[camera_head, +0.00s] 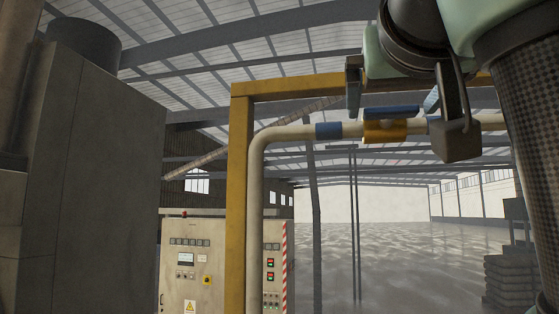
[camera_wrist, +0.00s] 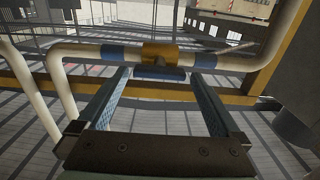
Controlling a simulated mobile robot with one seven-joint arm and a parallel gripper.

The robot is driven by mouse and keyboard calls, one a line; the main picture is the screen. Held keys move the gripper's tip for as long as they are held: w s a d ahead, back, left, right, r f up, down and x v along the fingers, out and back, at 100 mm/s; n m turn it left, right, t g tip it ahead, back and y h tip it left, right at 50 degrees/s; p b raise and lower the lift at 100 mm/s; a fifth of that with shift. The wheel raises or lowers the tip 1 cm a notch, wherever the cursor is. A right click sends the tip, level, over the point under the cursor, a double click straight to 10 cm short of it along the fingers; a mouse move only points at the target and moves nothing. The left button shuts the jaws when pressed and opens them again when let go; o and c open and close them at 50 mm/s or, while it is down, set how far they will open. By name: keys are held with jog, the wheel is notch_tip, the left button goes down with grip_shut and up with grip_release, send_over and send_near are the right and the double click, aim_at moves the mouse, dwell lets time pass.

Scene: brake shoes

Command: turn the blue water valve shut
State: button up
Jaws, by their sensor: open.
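The blue water valve has a brass-yellow body (camera_head: 385,131) on a cream pipe (camera_head: 283,133), with a flat blue handle (camera_head: 391,111) on top. The handle lies along the pipe. In the wrist view the handle (camera_wrist: 160,73) shows beside the yellow body (camera_wrist: 160,54). My gripper (camera_head: 393,104) is open above the valve, one finger near each end of the handle. In the wrist view the open fingers of my gripper (camera_wrist: 162,77) reach toward the handle, which lies between their tips. No contact can be made out.
Blue bands (camera_head: 328,131) ring the pipe beside the valve. A yellow frame (camera_head: 240,180) stands behind the pipe and crosses above it. A control cabinet (camera_head: 205,265) stands lower left, a large grey machine (camera_head: 85,180) at far left. Stacked blocks (camera_head: 510,280) stand at right.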

aim_at(392, 109)
jog(key=shift+p+x, duration=0.6)
jog(key=shift+x, duration=0.9)
jog(key=c, duration=1.1)
jog(key=shift+c, duration=0.2)
